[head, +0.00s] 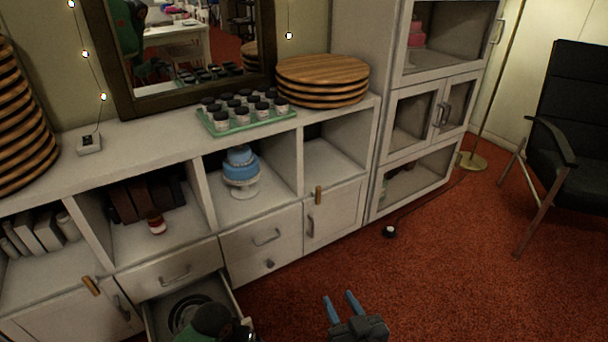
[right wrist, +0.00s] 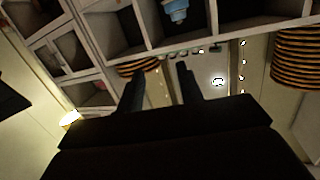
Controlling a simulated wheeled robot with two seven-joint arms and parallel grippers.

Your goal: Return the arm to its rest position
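My right gripper (head: 341,299) is low in the head view, over the red carpet. Its two blue fingers point away from me and stand apart with nothing between them. In the right wrist view its dark fingers (right wrist: 158,88) are also apart and empty, and that picture is upside down. My left gripper is not seen in the head view. A green and black part of my own body covers part of an open drawer at the bottom.
The open drawer (head: 155,320) holds a dark round thing. The white cabinet (head: 130,150) bears stacked wooden boards (head: 322,70) and a green tray (head: 247,124) of jars. A blue cake (head: 240,166) stands in a cubby. A black chair (head: 577,130) is at right. Carpet beside my right gripper is clear.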

